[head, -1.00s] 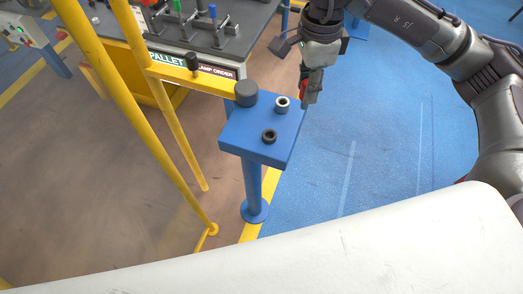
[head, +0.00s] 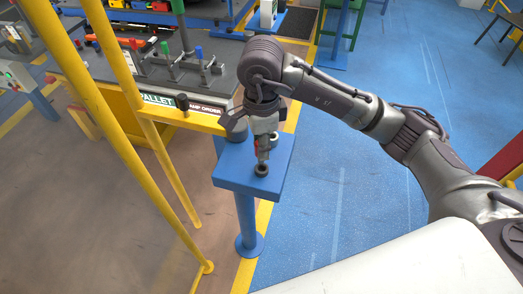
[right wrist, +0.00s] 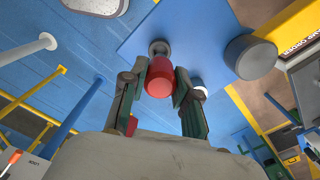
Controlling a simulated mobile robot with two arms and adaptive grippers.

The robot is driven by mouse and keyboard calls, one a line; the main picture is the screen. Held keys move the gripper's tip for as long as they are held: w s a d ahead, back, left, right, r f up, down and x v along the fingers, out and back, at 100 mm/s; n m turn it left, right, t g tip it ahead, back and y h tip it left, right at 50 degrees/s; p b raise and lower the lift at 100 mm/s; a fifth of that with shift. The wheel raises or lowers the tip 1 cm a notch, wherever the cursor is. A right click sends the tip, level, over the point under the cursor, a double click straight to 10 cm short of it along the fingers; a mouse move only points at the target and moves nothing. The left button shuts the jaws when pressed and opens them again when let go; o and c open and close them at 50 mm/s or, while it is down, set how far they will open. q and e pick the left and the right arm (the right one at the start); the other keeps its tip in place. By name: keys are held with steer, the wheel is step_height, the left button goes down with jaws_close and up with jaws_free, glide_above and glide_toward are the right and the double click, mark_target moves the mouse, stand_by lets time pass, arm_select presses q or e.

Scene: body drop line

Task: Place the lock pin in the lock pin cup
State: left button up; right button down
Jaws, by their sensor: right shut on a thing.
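My right gripper (head: 262,158) is over the blue stand (head: 228,181), pointing down. A black cup (head: 262,170) on the stand is just below the fingertips in the head view. A cup with a light rim (head: 273,136) is farther back, partly hidden by the gripper. I cannot tell which is the lock pin cup, or whether the pin touches one. My left gripper is not in view.
A yellow rail (head: 185,117) meets the stand from the left, with yellow posts (head: 100,110) farther left. A dark fixture table (head: 215,82) is behind. Blue floor (head: 350,210) to the right is clear.

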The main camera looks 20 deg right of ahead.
step_height(320, 180, down, 3)
steer(key=shift+f+p, duration=0.2)
steer(key=shift+p, duration=0.6)
steer(key=shift+f, duration=0.2)
steer(key=shift+f, duration=0.1)
steer(key=shift+f+b, duration=0.1)
steer(key=shift+b, duration=0.2)
steer(key=c, duration=0.9)
jaws_free()
steer(key=shift+o, duration=0.2)
